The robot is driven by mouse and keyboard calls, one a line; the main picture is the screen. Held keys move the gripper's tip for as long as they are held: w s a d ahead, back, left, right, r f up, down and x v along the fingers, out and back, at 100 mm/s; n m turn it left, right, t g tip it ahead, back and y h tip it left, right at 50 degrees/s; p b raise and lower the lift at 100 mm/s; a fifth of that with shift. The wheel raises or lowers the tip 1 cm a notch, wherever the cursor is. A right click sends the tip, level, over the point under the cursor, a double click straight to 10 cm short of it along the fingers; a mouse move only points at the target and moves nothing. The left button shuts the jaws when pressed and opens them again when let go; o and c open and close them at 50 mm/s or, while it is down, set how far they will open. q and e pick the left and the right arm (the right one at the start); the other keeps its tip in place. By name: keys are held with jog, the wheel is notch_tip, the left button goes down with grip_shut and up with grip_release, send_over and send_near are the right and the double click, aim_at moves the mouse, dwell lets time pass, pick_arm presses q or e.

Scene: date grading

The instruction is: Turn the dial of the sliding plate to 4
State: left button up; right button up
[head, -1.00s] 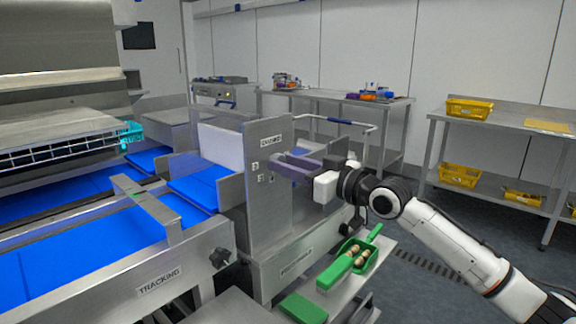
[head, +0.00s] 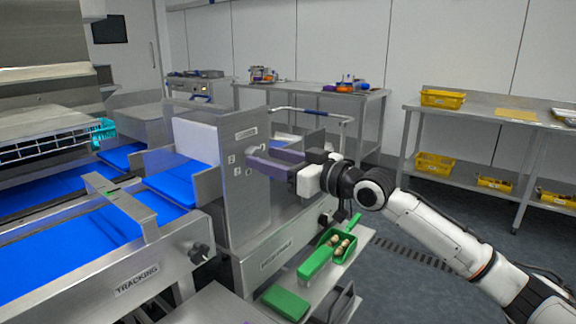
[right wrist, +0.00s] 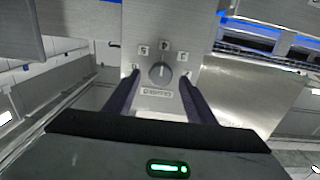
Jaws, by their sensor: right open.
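The upright steel sliding plate (head: 243,205) stands beside the blue belt in the head view. In the right wrist view its round dial (right wrist: 159,73) sits on the plate (right wrist: 185,20), with number tags around it, among them 5, 4 and 3, and a label below, upside down. A light pointer mark shows on the dial; its exact setting is hard to tell. My right gripper (head: 252,160) is open at the plate's face and hides the dial in the head view. In the right wrist view its two dark fingers (right wrist: 160,80) lie on either side of the dial, with gaps. My left gripper is not in view.
A green scoop (head: 330,250) with several dates and a green block (head: 286,303) are on a low shelf below my right arm. A blue belt (head: 70,240) with a knob on its frame lies left. Steel tables with yellow baskets (head: 435,165) stand behind, right.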

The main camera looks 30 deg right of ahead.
jog(key=b+v, duration=0.1)
jog(key=v, duration=0.7)
jog(key=shift+s, duration=0.35)
jog(key=shift+d, duration=0.1)
